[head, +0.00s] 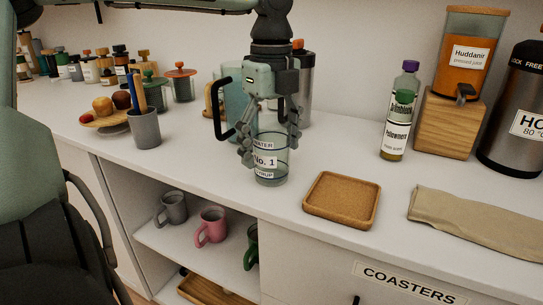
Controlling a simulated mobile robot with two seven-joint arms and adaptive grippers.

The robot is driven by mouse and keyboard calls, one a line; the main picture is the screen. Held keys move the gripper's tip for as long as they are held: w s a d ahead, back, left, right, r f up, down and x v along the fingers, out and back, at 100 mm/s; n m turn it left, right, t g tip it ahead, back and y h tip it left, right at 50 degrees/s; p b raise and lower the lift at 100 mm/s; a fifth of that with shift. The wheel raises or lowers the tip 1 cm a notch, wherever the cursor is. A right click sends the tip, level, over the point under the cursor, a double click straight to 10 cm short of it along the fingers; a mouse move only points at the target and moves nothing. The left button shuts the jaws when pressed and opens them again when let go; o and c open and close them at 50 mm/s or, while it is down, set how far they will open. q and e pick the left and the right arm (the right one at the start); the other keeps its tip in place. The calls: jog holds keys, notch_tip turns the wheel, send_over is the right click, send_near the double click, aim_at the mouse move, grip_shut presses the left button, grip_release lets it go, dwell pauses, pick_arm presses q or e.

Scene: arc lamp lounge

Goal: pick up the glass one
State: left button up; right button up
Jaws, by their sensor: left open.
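A clear glass bottle (269,165) labelled "No. 1" stands upright on the white counter, near its front edge. My left gripper (270,133) points down from above with its jaws open, one finger on each side of the bottle's upper part. I cannot tell whether the fingers touch the glass. The gripper hides the bottle's top. A bluish jug with a black handle (218,112) stands close behind and to the left. My right gripper is not in view.
A cork-topped wooden coaster tray (342,199) lies right of the bottle, with a folded cloth (480,222) beyond. A steel canister (306,88) stands behind the gripper. A grey pen cup (145,128) is left. Mugs, including a pink one (211,226), sit on the shelf below.

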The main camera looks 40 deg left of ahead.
pick_arm(q)
jog(key=shift+f, duration=0.25)
jog(key=c, duration=1.5)
jog(key=shift+o, duration=0.2)
jog(key=shift+r, duration=0.1)
